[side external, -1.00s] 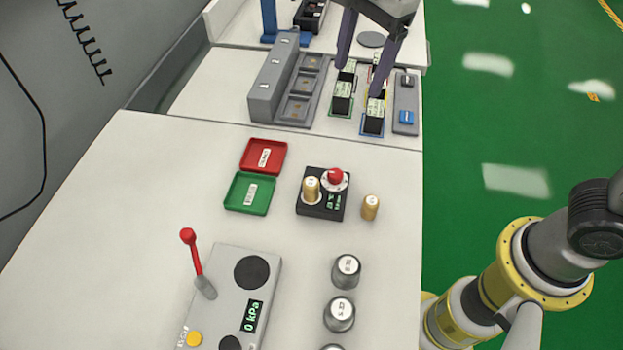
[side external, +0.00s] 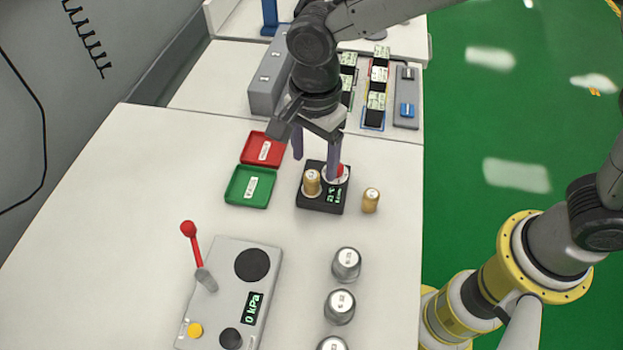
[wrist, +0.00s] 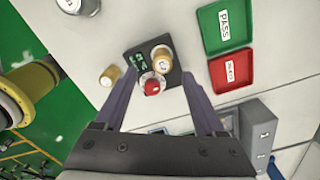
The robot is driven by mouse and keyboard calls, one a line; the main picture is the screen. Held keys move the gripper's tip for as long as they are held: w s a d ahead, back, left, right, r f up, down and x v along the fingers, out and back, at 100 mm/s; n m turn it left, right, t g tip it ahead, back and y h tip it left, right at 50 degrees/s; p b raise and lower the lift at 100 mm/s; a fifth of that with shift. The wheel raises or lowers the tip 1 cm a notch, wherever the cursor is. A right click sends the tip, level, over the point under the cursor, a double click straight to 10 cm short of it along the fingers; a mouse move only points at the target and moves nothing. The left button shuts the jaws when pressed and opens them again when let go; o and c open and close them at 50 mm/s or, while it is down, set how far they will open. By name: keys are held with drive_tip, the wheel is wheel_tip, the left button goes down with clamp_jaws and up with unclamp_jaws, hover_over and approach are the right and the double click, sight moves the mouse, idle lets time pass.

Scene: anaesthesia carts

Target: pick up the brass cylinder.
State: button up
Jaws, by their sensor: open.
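One brass cylinder (side external: 312,183) stands upright on the black device (side external: 322,208), beside its red knob (side external: 339,172). A second brass cylinder (side external: 371,200) stands on the white table just right of the device. My gripper (side external: 315,167) is open and empty, pointing down above the back of the device. In the wrist view, the cylinder on the device (wrist: 161,55) shows between and just beyond my fingertips (wrist: 159,76). The other cylinder (wrist: 110,76) lies outside the left finger there. One finger partly hides the red knob in the side view.
A red tray (side external: 262,138) and a green tray (side external: 270,190) lie left of the device. Several grey weights (side external: 345,262) stand nearer the front. A gauge box (side external: 240,275) with a red-tipped lever stands front left. The table between is clear.

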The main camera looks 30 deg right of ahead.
sight(311, 175)
drive_tip(key=f, duration=0.5)
drive_tip(key=shift+a+f, duration=0.1)
drive_tip(key=shift+a, duration=0.15)
drive_tip(key=shift+w, duration=0.1)
clamp_jaws()
